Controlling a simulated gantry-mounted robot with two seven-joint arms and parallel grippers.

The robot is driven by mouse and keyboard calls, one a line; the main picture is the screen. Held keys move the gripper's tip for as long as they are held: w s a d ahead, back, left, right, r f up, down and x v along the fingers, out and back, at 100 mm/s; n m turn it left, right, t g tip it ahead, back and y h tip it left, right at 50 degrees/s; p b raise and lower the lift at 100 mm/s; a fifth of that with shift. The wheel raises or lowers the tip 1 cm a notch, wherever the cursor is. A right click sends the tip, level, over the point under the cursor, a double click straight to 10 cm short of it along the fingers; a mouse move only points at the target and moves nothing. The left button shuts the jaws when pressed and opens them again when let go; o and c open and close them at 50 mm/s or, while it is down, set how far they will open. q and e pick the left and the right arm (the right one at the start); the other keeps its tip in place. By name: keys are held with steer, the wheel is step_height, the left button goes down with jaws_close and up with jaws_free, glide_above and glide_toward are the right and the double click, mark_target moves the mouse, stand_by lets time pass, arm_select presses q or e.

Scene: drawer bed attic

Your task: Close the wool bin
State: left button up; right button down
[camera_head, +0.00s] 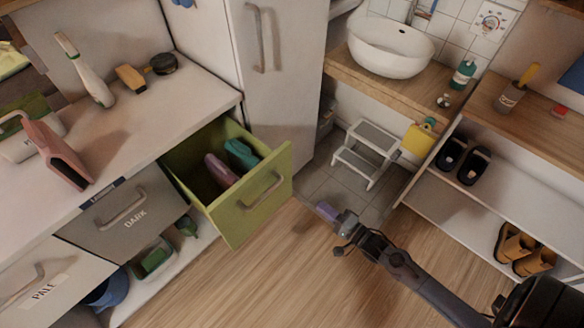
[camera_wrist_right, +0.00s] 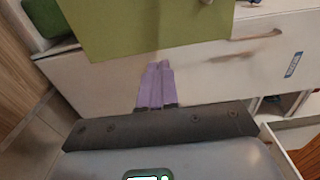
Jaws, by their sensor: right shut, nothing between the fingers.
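The open drawer, which I take to be the wool bin, has a green front (camera_head: 255,197) with a metal handle and sticks out from under the white counter. A mauve bundle and a teal bundle lie inside it. No label is readable on its front. My right gripper (camera_head: 326,210) is just right of and in front of the green front, apart from it in the head view. In the right wrist view its purple fingers (camera_wrist_right: 155,84) are together and empty, and the green panel (camera_wrist_right: 165,25) fills the top. My left gripper is not in view.
A grey drawer marked DARK (camera_head: 125,215) and one marked PALE (camera_head: 38,290) are shut to the left. A white step stool (camera_head: 367,150) stands behind, and a shoe shelf (camera_head: 455,215) is at the right. The wooden floor before the drawer is clear.

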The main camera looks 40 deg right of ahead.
step_height(320, 180, up, 2)
steer(key=b, duration=0.4)
glide_toward(285, 173)
steer(key=w, duration=0.3)
steer(key=w+a, duration=0.1)
steer(key=w, duration=0.1)
steer(key=shift+w+f, duration=0.15)
steer(key=shift+w, duration=0.25)
steer(key=shift+w+a, duration=0.15)
steer(key=shift+w, duration=0.3)
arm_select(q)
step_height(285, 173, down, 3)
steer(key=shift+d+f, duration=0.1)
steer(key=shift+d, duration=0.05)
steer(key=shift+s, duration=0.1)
arm_select(e)
steer(key=shift+w, duration=0.2)
